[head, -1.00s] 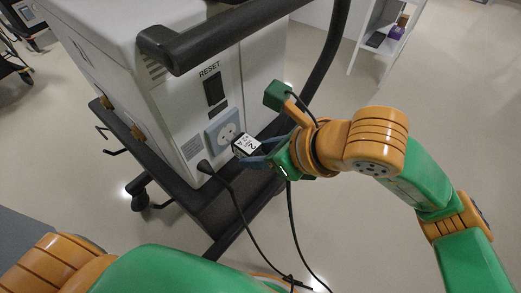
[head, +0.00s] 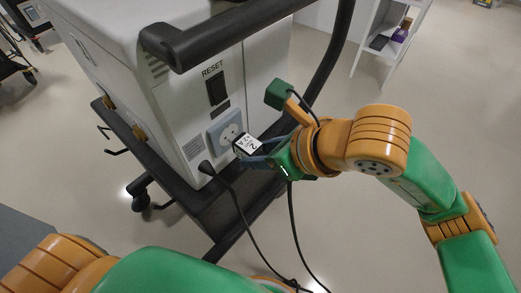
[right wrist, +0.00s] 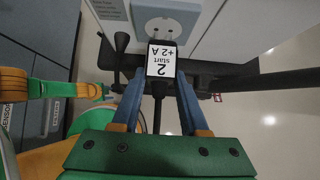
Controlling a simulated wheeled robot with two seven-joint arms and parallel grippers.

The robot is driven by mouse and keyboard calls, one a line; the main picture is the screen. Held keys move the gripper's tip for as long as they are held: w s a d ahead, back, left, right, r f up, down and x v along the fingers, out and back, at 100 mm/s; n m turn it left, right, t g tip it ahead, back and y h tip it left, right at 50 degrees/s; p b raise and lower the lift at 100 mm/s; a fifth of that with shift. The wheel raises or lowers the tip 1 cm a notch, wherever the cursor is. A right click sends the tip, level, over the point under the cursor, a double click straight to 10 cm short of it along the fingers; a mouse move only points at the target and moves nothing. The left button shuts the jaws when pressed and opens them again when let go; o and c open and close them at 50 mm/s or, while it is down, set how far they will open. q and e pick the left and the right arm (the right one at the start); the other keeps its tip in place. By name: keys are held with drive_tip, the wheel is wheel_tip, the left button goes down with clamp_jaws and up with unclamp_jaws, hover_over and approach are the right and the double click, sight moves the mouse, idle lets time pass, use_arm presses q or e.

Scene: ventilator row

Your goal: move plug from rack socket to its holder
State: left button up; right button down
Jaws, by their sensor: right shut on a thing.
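The plug (head: 247,146) is a small dark block with a white label reading "2 start +2 A". It shows in the right wrist view (right wrist: 161,60), between my blue fingertips. My right gripper (head: 259,155) is shut on it. The rack socket (head: 224,130) is a blue-grey plate on the white machine's face. Its round face with holes is partly uncovered, and the plug is just in front of its lower right side. In the right wrist view the plug overlaps the lower edge of the socket (right wrist: 165,22). I cannot make out the holder. My left gripper is not in view.
A RESET switch (head: 217,90) is above the socket. A black cable connector (head: 206,168) is lower on the machine face, its cable hanging down. A thick black handle (head: 235,38) juts out above. A white shelf (head: 366,45) stands at the back right, with open floor before it.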

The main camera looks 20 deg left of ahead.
drive_tip(key=shift+w+a, duration=0.25)
drive_tip(key=shift+a, duration=0.3)
drive_tip(key=shift+w+a, duration=0.2)
drive_tip(key=shift+a, duration=0.3)
drive_tip(key=shift+r, duration=0.1)
idle(0.8)
drive_tip(key=c, duration=0.7)
unclamp_jaws()
drive_tip(key=shift+c, duration=0.2)
drive_tip(key=o, duration=0.4)
drive_tip(key=shift+a, duration=0.15)
